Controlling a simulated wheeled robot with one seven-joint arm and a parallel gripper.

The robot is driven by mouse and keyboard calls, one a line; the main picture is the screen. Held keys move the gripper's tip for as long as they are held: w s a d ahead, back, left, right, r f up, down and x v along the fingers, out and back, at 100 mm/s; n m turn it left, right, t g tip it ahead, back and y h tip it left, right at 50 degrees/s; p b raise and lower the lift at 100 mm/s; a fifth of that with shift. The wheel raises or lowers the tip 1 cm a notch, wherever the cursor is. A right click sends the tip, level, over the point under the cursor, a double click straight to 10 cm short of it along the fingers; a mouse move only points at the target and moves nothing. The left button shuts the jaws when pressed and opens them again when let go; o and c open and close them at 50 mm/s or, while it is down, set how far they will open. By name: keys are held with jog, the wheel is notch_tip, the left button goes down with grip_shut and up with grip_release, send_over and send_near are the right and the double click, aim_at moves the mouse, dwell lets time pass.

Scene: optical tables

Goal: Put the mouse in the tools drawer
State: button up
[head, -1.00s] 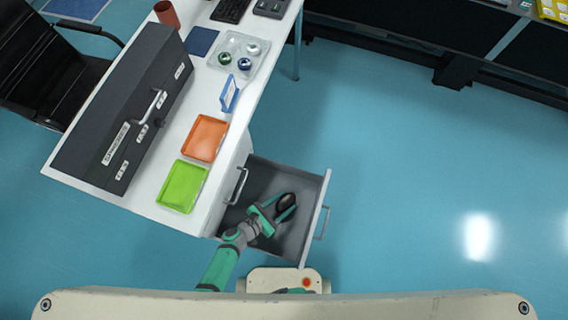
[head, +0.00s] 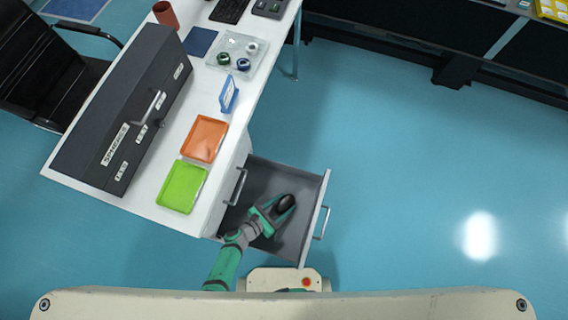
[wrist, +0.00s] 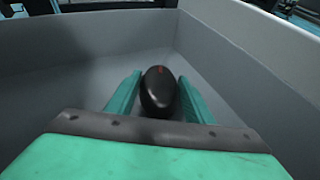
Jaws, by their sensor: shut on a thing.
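The black mouse (head: 285,203) is inside the open grey drawer (head: 297,237) under the white desk. My gripper (head: 279,208) reaches down into the drawer with its green fingers on either side of the mouse. In the wrist view the mouse (wrist: 159,92) sits between the two fingers of my gripper (wrist: 158,95), with a small red mark on its top. The drawer walls (wrist: 225,60) surround it in that view. My gripper is shut on the mouse. I cannot tell whether the mouse touches the drawer floor.
On the desk (head: 150,209) are a green tray (head: 182,187), an orange tray (head: 204,138), a blue stand (head: 228,94) and a dark labelled box (head: 125,110). The drawer front with its handle (head: 321,223) stands out from the desk. The blue floor to the right is clear.

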jog(key=shift+s+d+f, duration=0.15)
jog(key=shift+f, duration=0.15)
jog(key=o, duration=1.1)
jog(key=shift+s+d, duration=0.1)
jog(key=shift+s, duration=0.05)
jog(key=shift+c, duration=0.2)
